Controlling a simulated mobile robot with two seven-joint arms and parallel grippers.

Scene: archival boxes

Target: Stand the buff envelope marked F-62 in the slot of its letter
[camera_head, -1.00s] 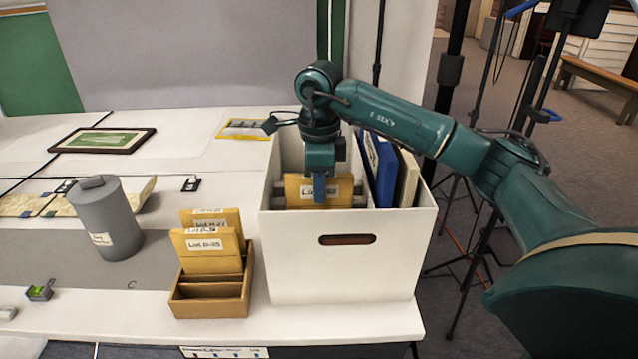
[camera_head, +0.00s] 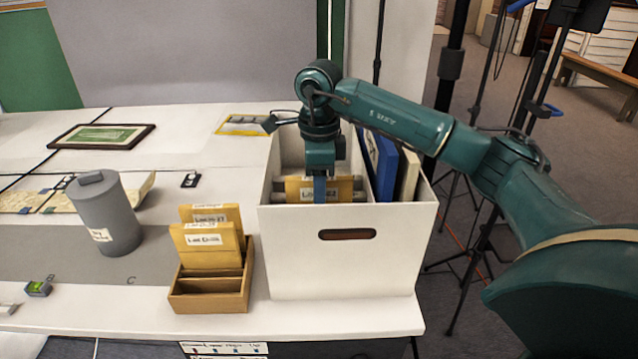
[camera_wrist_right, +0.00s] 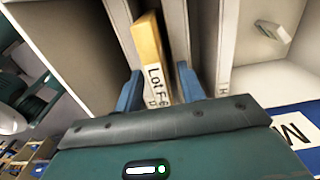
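A buff envelope (camera_head: 292,188) stands upright inside the white box; its label reads about F-62 in the head view. In the right wrist view the envelope (camera_wrist_right: 148,42) shows edge-on, with a label starting "Lot F-6". My right gripper (camera_head: 319,190) points down into the white box. In the right wrist view its two blue fingers (camera_wrist_right: 161,90) straddle the envelope, with a gap visible on the right side; it looks open. A wooden slotted holder (camera_head: 208,302) stands left of the box, with several buff envelopes (camera_head: 208,258) in its rear and empty slots in front. My left gripper is out of view.
The white box (camera_head: 350,270) has high walls and also holds a blue folder (camera_head: 379,165) and a pale one on its right. A grey canister (camera_head: 103,215) stands left of the holder. A framed picture (camera_head: 103,137) lies at the back left. Letters B and C mark the table.

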